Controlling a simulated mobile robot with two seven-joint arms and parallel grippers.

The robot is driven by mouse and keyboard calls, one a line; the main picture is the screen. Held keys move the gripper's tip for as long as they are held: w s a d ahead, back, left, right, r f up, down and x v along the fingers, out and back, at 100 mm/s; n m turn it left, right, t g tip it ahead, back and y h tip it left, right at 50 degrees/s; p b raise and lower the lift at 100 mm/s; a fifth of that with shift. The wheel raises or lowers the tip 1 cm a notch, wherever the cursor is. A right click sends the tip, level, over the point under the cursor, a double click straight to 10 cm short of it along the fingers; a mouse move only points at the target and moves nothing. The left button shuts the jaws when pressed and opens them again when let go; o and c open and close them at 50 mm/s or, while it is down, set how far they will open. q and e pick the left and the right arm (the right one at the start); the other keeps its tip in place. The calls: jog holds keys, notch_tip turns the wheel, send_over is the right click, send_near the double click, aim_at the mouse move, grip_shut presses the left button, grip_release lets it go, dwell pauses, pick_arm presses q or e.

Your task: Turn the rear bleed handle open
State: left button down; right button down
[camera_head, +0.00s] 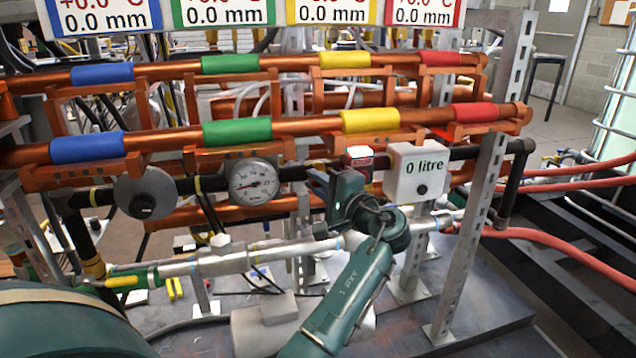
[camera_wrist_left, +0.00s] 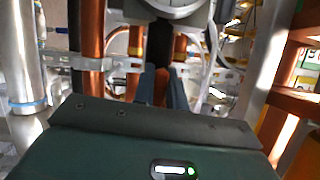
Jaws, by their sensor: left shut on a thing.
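My left gripper (camera_head: 345,190) is in front of the pipe rack, near the middle of the head view, just left of the white "0 litre" box. In the left wrist view its two dark fingers (camera_wrist_left: 161,78) are close together on a reddish-orange piece (camera_wrist_left: 161,87), which looks like the rear bleed handle. Only a little of this piece shows between the fingers, so how far it is turned cannot be told. In the head view the gripper body and arm hide the grip. My right gripper is not in view.
A round gauge (camera_head: 254,181) is to the left. Copper pipes with coloured bands run behind. A slotted metal post (camera_head: 478,220) stands to the right.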

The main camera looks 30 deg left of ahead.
pick_arm(q)
jog(key=c, duration=1.4)
grip_release()
jog(key=shift+c, duration=0.2)
jog(key=shift+d, duration=0.1)
jog(key=shift+s+d, duration=0.1)
jog(key=shift+d, duration=0.2)
jog(key=p+v, duration=0.2)
jog(key=v, duration=1)
jog(key=shift+d+p, duration=0.2)
jog(key=shift+p, duration=0.1)
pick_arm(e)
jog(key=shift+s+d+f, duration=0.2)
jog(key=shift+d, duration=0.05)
pick_arm(q)
jog(key=shift+s+f, duration=0.1)
